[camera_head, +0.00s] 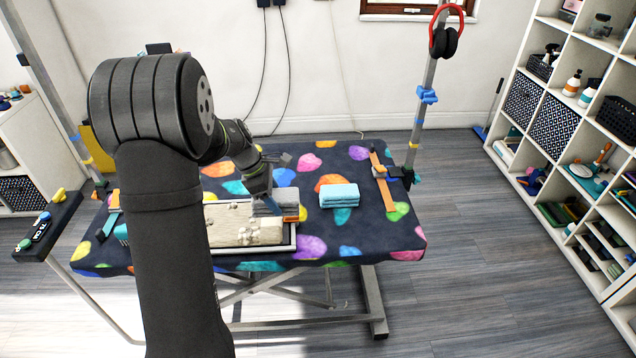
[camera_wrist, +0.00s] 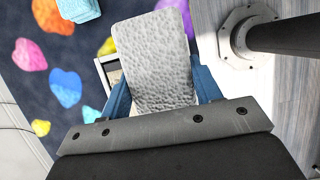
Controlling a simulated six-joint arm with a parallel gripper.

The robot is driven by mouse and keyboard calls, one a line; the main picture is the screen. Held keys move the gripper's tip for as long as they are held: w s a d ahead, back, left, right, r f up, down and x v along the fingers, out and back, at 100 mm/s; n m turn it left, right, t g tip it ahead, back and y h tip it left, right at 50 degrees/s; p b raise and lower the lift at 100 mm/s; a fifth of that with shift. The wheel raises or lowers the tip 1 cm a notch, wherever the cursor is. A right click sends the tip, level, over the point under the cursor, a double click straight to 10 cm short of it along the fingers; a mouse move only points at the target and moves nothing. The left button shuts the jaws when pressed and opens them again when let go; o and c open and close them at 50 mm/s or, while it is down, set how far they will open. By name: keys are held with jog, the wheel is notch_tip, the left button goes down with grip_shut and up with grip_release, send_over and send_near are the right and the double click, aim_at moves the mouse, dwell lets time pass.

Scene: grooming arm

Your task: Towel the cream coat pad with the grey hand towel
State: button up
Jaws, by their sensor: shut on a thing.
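The cream coat pad (camera_head: 245,228) lies in a shallow light-rimmed tray (camera_head: 262,249) on the table, its left part hidden behind my arm. Its surface looks patchy, with pale lumps. My gripper (camera_head: 268,205) is over the pad's right part, with blue fingers. In the wrist view my gripper (camera_wrist: 160,100) is shut on the grey hand towel (camera_wrist: 153,62), a pale, dimpled, flat piece that sticks out past the fingers. The towel hides most of the pad there. I cannot tell whether the towel touches the pad.
A folded light-blue towel (camera_head: 340,195) lies right of the tray. An orange strap (camera_head: 382,178) lies near a post (camera_head: 422,100) at the table's right end. The dark spotted table cover (camera_head: 370,230) is clear at front right. White shelves (camera_head: 545,130) stand farther right.

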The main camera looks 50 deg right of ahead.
jog(key=w+a+f, duration=0.2)
jog(key=w+a, duration=0.1)
jog(key=a, duration=0.4)
jog(key=shift+w+f, duration=0.2)
jog(key=shift+f, duration=2.7)
jog(key=shift+f, duration=1)
jog(key=shift+d, duration=0.1)
jog(key=w+d, duration=0.5)
jog(key=shift+w+d, duration=0.35)
jog(key=shift+w, duration=0.05)
jog(key=w+d, duration=0.5)
jog(key=shift+w+d+f, duration=0.1)
jog(key=shift+w+d, duration=0.3)
